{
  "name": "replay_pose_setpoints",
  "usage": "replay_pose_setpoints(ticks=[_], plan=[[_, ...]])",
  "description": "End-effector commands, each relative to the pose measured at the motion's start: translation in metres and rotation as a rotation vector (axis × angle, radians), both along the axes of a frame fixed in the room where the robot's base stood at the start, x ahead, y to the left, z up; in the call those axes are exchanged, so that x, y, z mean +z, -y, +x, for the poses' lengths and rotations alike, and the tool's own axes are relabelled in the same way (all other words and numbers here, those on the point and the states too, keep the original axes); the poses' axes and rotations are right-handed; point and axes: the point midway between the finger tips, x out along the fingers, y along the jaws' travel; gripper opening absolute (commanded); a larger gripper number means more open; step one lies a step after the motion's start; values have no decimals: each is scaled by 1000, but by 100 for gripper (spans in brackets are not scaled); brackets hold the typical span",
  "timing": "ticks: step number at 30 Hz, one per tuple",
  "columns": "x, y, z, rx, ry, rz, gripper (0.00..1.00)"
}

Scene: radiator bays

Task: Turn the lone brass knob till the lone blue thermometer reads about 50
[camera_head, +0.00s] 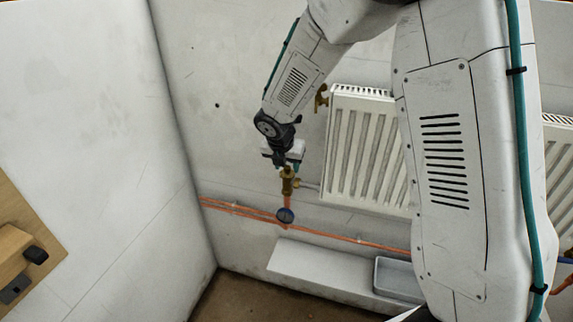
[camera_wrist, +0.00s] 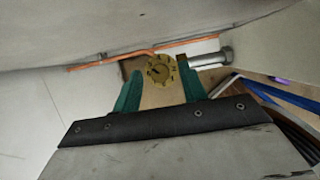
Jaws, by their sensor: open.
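The brass knob (camera_head: 287,174) sits on top of a brass valve, left of the radiator's lower corner. In the wrist view the knob (camera_wrist: 162,70) shows as a round, marked brass face. The blue thermometer (camera_head: 285,215) is a small round dial on the copper pipe below the valve; its reading is too small to make out. My gripper (camera_head: 285,164) is directly above the knob, pointing down. In the wrist view my gripper (camera_wrist: 159,67) has its green fingers apart, on either side of the knob. I cannot tell if they touch it.
A white radiator (camera_head: 366,150) stands close on the right, with another brass fitting (camera_head: 321,97) at its upper left. Copper pipes (camera_head: 240,209) run along the wall. A wooden board (camera_head: 45,228) is at far left.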

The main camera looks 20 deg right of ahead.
Motion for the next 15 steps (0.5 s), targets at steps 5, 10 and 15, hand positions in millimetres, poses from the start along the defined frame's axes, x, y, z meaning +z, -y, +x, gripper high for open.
replay_pose_setpoints(ticks=[5,10,15], plan=[[0,0,0,-1,0,0,42],[0,0,0,-1,0,0,9],[0,0,0,-2,0,1,0]])
